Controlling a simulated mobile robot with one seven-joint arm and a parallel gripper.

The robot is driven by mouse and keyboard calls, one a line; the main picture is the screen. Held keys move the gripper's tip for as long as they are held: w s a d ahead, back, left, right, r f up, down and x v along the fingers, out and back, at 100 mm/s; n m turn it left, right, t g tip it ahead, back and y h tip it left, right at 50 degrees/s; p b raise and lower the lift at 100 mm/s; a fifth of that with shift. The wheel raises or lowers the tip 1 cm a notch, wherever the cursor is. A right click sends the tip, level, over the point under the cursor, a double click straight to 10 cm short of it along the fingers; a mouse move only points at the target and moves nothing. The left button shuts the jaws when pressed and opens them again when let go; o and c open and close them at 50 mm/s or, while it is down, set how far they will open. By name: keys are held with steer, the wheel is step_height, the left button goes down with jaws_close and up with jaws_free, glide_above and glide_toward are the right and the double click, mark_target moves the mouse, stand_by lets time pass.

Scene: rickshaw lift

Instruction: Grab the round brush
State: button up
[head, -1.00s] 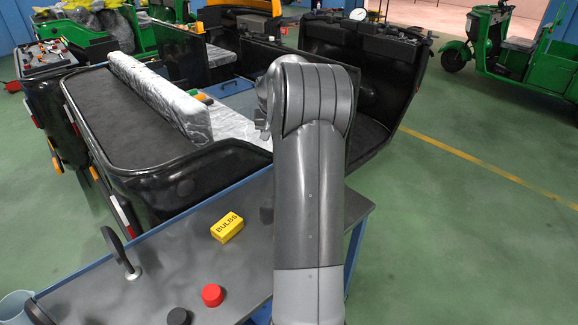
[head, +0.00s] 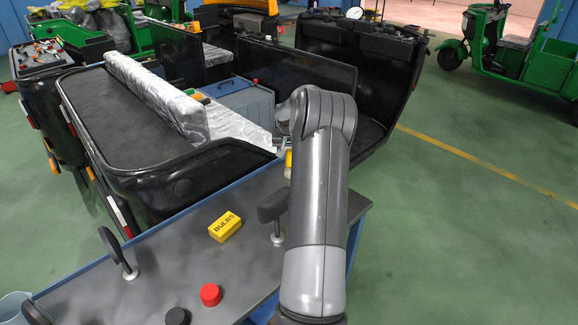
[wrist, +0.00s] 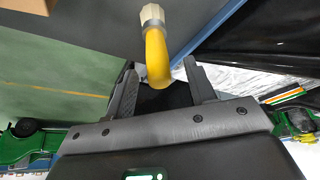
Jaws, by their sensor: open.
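A bent yellow piece with a ribbed cream tip, which looks like the round brush (wrist: 156,57), shows at the top centre of the wrist view. Its yellow end reaches down between the fingers of my gripper (wrist: 161,82). My gripper is open, with one finger on each side of that end. I cannot tell whether either finger touches it. In the head view a small yellow part (head: 289,159) shows beside my arm near the bench's far edge. My arm hides most of my gripper there.
The grey bench (head: 185,265) holds a yellow BULBS box (head: 225,227), a red round piece (head: 210,294), a black round piece (head: 177,317) and two black-topped upright pieces (head: 272,208) (head: 118,250). A black vehicle body (head: 120,115) stands beyond the bench.

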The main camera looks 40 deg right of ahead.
mark_target(289, 156)
steer(key=x, duration=0.3)
steer(key=shift+s+f, duration=0.15)
steer(key=shift+f, duration=0.2)
steer(key=shift+c, duration=0.2)
steer(key=c, duration=1)
steer(key=shift+c, duration=0.2)
steer(key=shift+r, duration=0.1)
